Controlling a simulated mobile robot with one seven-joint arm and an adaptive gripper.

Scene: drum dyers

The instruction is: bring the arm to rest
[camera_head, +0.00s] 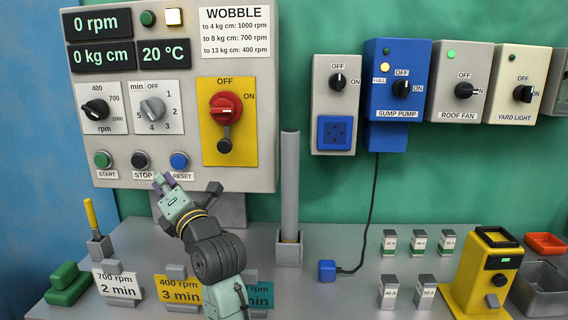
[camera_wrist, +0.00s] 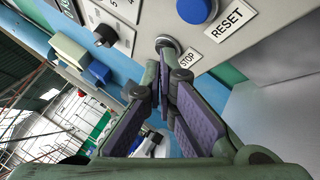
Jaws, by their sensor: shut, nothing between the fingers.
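My gripper (camera_head: 162,182) is shut and empty. In the head view it is just below the STOP button (camera_head: 140,160) on the grey control panel (camera_head: 190,60). In the wrist view my gripper (camera_wrist: 163,50) has its fingertips close to the STOP button, which they partly cover; I cannot tell whether they touch. The blue RESET button (camera_head: 180,160) is to the right of STOP, and it also shows in the wrist view (camera_wrist: 196,8). The green START button (camera_head: 103,160) is to the left. The panel displays (camera_head: 96,22) read 0 rpm, 0 kg cm and 20 °C.
A grey upright tube (camera_head: 290,190) stands right of my arm. Cards (camera_head: 118,285) stand at the bench front, partly behind my arm. A cord runs to a blue plug (camera_head: 326,270). Small blocks (camera_head: 418,242) and a yellow device (camera_head: 490,270) occupy the right side.

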